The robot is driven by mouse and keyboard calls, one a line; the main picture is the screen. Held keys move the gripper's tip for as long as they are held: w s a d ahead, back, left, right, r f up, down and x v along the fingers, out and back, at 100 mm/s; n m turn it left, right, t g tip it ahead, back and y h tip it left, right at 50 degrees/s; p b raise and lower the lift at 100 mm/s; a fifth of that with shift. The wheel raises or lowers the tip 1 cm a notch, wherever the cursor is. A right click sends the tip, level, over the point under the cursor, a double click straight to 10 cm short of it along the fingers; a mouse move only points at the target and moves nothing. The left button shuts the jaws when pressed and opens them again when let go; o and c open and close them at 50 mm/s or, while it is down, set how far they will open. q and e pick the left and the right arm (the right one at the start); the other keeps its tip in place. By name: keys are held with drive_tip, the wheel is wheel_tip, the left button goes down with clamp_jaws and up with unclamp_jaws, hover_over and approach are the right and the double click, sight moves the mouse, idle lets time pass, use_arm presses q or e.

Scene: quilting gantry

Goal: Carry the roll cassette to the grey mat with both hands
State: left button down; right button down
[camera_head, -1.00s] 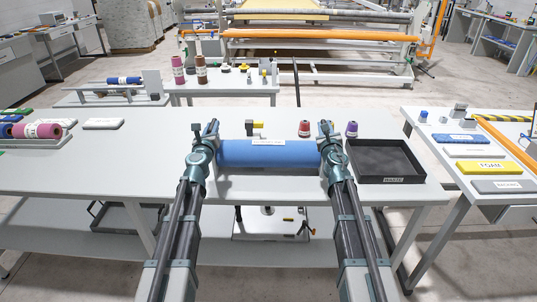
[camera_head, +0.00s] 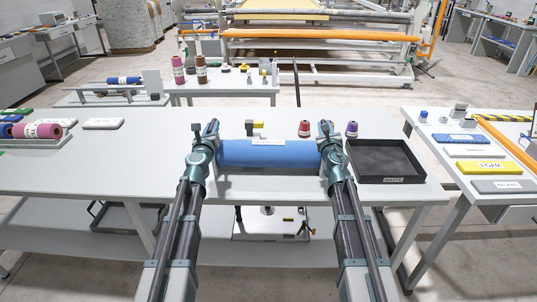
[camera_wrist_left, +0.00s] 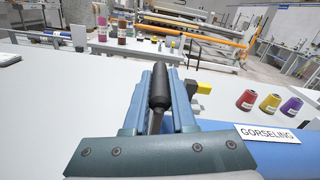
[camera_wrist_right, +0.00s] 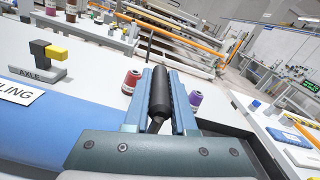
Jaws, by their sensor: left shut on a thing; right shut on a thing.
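The roll cassette (camera_head: 268,154) is a long blue roll with a white label, level across the middle of the light table. My left gripper (camera_head: 211,128) is at its left end and my right gripper (camera_head: 326,128) at its right end. In the left wrist view, the jaws are shut on a dark handle (camera_wrist_left: 158,88). In the right wrist view, the jaws are shut on a similar dark handle (camera_wrist_right: 160,92). I cannot tell whether the roll touches the table. No clear grey mat stands out; a pale flat pad (camera_head: 103,123) lies at the left.
A black tray (camera_head: 418,160) stands just right of my right gripper. Coloured thread cones (camera_head: 304,129) and an axle stand (camera_head: 254,129) are behind the roll. More rolls (camera_head: 38,131) lie at the far left. The table between them and my left arm is mostly clear.

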use_arm(q)
drive_tip(key=shift+w+r+p, duration=0.1)
drive_tip(key=shift+r+p, duration=0.1)
drive_tip(key=shift+p, duration=0.1)
use_arm(e)
drive_tip(key=shift+w+r, duration=0.1)
drive_tip(key=shift+r, duration=0.1)
